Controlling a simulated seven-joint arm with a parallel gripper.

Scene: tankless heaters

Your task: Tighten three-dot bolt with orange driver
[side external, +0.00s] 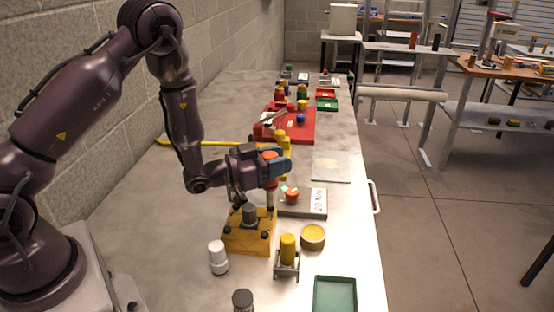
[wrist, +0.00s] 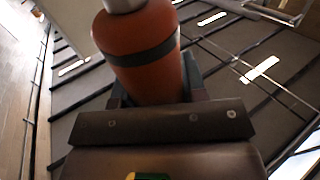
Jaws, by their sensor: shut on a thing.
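My gripper (side external: 272,168), with blue fingers, is shut on the orange driver (side external: 269,154). In the wrist view the driver's orange handle (wrist: 140,50) has a dark band and a silver collar. In the side view the driver is about upright, its shaft pointing down over the far right part of a yellow-orange block (side external: 236,244). I cannot tell whether its tip touches a bolt. The block carries a grey cylinder (side external: 249,214) and dark bolts, including one at its front right corner (side external: 264,235). Dot marks on the bolts are too small to read.
A grey box marked "20 Nm" (side external: 318,203) lies right of the block. A white bottle (side external: 218,258), a yellow cylinder on a stand (side external: 287,250), a round yellow container (side external: 313,238) and a green tray (side external: 335,281) stand nearer. A red tray (side external: 297,135) is farther back.

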